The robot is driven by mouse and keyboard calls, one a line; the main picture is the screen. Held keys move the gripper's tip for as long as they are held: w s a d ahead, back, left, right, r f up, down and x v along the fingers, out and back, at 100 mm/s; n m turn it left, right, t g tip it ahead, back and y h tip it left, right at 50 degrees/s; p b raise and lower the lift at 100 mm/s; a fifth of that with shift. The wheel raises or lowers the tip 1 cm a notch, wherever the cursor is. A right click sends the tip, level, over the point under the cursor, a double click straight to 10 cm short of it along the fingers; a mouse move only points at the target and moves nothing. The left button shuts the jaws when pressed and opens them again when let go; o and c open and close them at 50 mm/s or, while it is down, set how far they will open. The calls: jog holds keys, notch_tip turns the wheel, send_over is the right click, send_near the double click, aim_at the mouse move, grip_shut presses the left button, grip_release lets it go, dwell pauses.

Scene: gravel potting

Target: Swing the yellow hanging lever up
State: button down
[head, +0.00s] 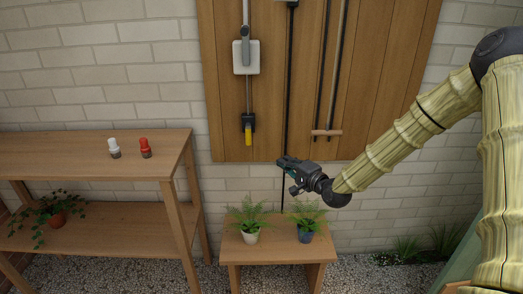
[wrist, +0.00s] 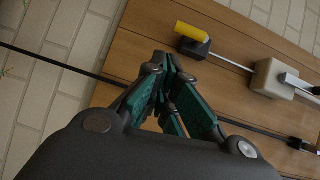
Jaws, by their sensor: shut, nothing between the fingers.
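The yellow lever (head: 248,138) hangs down from a black bracket (head: 248,121) near the bottom of the wooden wall panel, in the head view. In the wrist view the yellow lever (wrist: 192,32) shows beyond my fingers, near the top. My gripper (head: 283,161) is shut and empty. In the head view it is below and to the right of the lever, clear of it. In the wrist view my gripper (wrist: 172,65) has its fingertips close together, with a gap between them and the lever in the picture.
A grey-white box with a handle (head: 246,57) sits above the lever on a thin rod. Dark vertical rods (head: 289,80) run down the panel. Two potted ferns stand on a low bench (head: 276,249) below my gripper. A wooden shelf (head: 90,150) with two small bottles stands at left.

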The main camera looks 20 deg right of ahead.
aim_at(248, 135)
jog(key=r, duration=0.1)
jog(key=w+d+r, duration=0.1)
jog(key=shift+d+r+m+t, duration=0.2)
jog(key=shift+r+m+t, duration=0.1)
jog(key=shift+r+t, duration=0.1)
jog(key=shift+w, duration=0.15)
jog(key=s+a+x, duration=0.1)
jog(key=a+x, duration=0.1)
jog(key=x, duration=1)
jog(key=shift+w+a, duration=0.4)
jog(key=shift+a, duration=0.1)
